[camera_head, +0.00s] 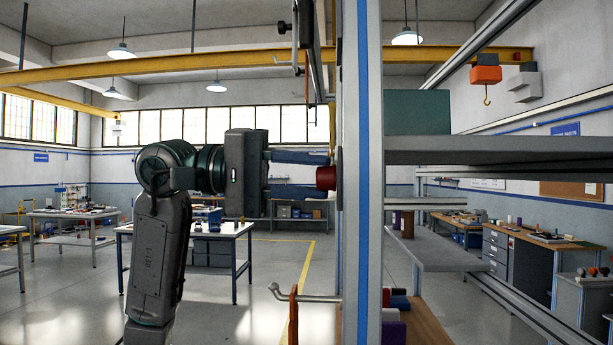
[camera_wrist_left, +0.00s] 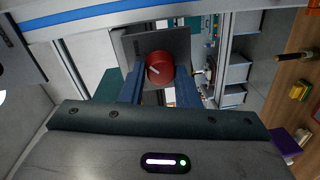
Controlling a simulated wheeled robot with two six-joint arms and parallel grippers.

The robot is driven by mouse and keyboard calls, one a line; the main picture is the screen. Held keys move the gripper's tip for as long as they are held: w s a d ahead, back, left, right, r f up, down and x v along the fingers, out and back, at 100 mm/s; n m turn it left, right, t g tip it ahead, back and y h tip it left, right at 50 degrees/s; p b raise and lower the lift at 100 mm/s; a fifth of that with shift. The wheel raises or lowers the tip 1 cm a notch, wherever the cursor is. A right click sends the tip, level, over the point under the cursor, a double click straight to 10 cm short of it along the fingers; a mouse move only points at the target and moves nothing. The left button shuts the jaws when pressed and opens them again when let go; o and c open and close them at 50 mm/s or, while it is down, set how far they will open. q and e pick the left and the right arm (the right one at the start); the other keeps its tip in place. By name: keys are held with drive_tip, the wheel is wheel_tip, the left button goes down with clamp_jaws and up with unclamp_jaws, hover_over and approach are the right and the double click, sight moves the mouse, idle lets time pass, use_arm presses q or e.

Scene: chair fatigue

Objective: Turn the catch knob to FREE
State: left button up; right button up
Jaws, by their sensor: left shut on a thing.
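The catch knob (camera_head: 326,178) is dark red and sits on the left side of a tall upright frame post in the head view. In the left wrist view the red knob (camera_wrist_left: 160,68) shows face-on in front of a grey plate (camera_wrist_left: 178,44), with a pale pointer mark on its face. My left gripper (camera_head: 318,175) reaches in from the left, its two blue fingers shut on the knob, one on each side. No FREE lettering can be read in either view. My right gripper is not in view.
The upright post (camera_head: 361,240) with a blue stripe stands right beside the knob. Grey shelves (camera_head: 470,149) extend to its right. A metal hook bar (camera_head: 305,297) with an orange strap juts out below my left gripper. Workbenches (camera_head: 195,232) stand farther back on open floor.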

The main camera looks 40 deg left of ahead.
use_arm(q)
drive_tip(key=shift+f, duration=0.1)
drive_tip(key=o, duration=1)
drive_tip(key=shift+c, duration=0.2)
drive_tip(key=shift+s+a, duration=0.1)
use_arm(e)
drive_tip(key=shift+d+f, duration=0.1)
use_arm(q)
drive_tip(key=b+v, duration=0.4)
drive_tip(key=v, duration=0.6)
drive_tip(key=shift+a, duration=0.3)
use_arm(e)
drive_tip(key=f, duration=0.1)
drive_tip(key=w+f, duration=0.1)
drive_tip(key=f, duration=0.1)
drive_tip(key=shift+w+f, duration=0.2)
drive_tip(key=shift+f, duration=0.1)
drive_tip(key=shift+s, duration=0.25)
